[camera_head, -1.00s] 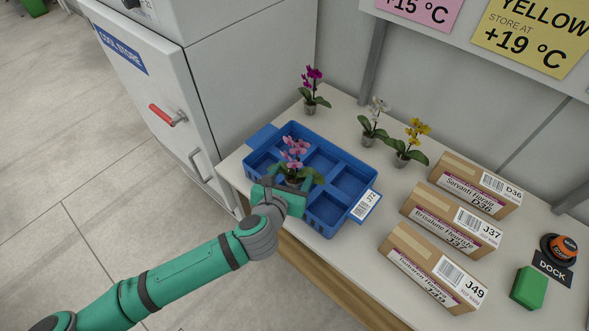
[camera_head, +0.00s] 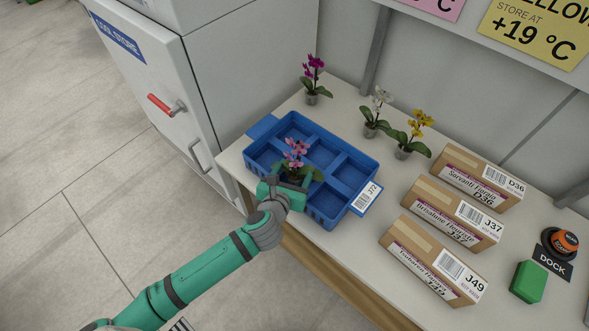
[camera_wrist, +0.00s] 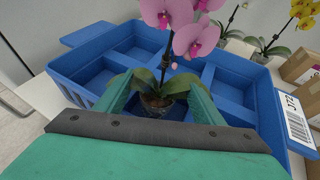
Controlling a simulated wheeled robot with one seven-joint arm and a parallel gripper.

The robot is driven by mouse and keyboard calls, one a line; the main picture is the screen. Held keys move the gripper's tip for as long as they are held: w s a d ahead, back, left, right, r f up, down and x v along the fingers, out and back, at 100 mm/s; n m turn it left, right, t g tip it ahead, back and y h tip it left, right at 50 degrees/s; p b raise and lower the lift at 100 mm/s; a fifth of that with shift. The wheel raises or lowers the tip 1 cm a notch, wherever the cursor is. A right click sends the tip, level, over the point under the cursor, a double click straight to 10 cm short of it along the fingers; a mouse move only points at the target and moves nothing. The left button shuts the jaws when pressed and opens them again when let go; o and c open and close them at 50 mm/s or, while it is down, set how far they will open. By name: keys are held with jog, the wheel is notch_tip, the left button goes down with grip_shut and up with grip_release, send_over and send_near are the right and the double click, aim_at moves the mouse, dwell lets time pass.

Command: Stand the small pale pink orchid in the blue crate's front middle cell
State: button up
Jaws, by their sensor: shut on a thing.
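The small pale pink orchid (camera_head: 295,157) stands upright over the front middle cell of the blue crate (camera_head: 328,214). My gripper (camera_head: 289,188) is shut on its pot, coming in over the crate's front wall. In the wrist view, my gripper's fingers (camera_wrist: 168,105) lie on both sides of the dark pot (camera_wrist: 157,108), with leaves spreading over them. The pot appears low, within the cell. I cannot tell whether it touches the cell floor. The orchid's pink blooms (camera_wrist: 192,40) rise above the fingers. The crate's other visible cells are empty.
Purple (camera_head: 314,75), white (camera_head: 376,115) and yellow (camera_head: 411,135) orchids stand behind the crate. A cool store cabinet (camera_head: 150,90) stands left.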

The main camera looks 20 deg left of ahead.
jog(key=shift+d, duration=0.1)
jog(key=o, duration=1.2)
jog(key=shift+w+d+f, duration=0.1)
jog(key=shift+r, duration=0.2)
jog(key=v, duration=1.2)
jog(key=shift+f, duration=0.1)
